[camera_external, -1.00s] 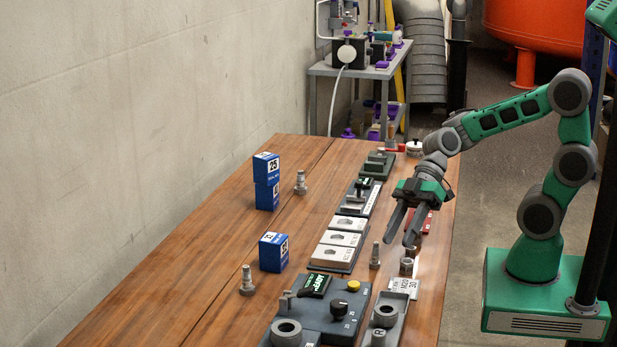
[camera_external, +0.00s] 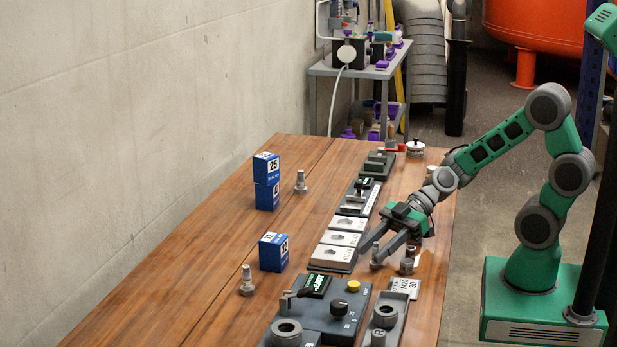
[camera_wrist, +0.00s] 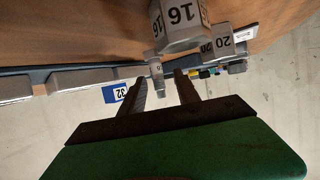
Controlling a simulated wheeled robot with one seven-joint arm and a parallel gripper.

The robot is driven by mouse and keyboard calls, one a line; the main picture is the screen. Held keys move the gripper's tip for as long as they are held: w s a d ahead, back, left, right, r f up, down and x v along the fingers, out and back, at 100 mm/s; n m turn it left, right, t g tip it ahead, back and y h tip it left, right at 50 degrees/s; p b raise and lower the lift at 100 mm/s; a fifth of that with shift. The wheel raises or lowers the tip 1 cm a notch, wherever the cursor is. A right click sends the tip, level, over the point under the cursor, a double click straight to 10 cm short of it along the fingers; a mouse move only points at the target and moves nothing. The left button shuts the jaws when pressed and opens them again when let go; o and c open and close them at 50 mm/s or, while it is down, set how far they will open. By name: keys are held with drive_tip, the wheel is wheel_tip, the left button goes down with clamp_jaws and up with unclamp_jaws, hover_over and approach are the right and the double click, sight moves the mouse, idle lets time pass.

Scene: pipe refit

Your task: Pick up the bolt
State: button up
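Several grey bolts stand head-down on the wooden table. One bolt (camera_external: 375,250) is right by my gripper (camera_external: 370,256), apparently between its fingertips. The others are at the left, one beside the single blue box (camera_external: 247,280) and one beside the stacked blue boxes (camera_external: 300,181). My gripper is low over the table and tilted, its fingers spread apart. In the wrist view, both fingers (camera_wrist: 161,82) are open with a gap, and a small grey part (camera_wrist: 157,66), likely that bolt, shows beyond them. Contact cannot be told.
A grey nut-like piece (camera_external: 407,264) stands just right of the fingers; a large grey piece marked 16 (camera_wrist: 180,25) is close in the wrist view. White blocks (camera_external: 334,256) lie left of the gripper. A grey control panel (camera_external: 322,312) is nearer the camera. The table's left side has free room.

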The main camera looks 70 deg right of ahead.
clamp_jaws()
idle(0.6)
